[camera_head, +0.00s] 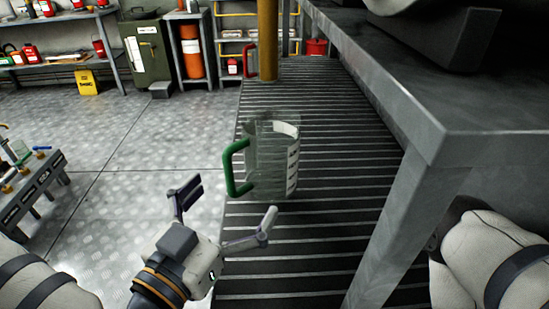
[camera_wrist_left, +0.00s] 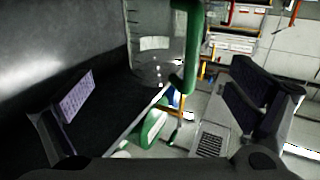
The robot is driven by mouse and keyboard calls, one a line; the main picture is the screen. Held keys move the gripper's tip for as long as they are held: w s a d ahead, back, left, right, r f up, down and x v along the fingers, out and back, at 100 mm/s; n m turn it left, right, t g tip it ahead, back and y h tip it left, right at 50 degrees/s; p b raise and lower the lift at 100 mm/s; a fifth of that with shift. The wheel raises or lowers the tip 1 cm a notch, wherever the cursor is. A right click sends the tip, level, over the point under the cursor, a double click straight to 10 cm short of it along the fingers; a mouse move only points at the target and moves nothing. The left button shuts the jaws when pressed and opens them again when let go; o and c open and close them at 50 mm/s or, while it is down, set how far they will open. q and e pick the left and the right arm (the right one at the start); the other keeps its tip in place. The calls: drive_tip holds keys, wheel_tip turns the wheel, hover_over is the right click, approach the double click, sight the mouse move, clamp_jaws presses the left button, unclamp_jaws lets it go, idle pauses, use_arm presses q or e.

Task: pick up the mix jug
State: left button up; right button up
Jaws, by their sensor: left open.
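The mix jug (camera_head: 272,165) is a clear jug with white markings and a green handle (camera_head: 229,168) on its left side. It appears upright in front of the dark slatted surface; I cannot tell what it rests on. My left gripper (camera_head: 226,211) is open and empty, just below and nearer than the handle in the head view, with its fingers spread. In the left wrist view, the jug (camera_wrist_left: 153,45) and its handle (camera_wrist_left: 187,55) show ahead, between and beyond the open fingers (camera_wrist_left: 163,92). The jug's base is partly unclear. My right gripper is out of view.
A steel bench (camera_head: 440,125) with a thick leg stands close on the right. A yellow post (camera_head: 267,40) rises at the back, beside a red-handled jug (camera_head: 250,61). A small low table (camera_head: 35,190) stands left. Open floor (camera_head: 140,140) lies between.

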sight(259, 165)
use_arm(q)
drive_tip(key=x, duration=1)
drive_tip(key=shift+w+d, duration=0.15)
drive_tip(key=shift+w, duration=0.05)
drive_tip(key=c, duration=1.3)
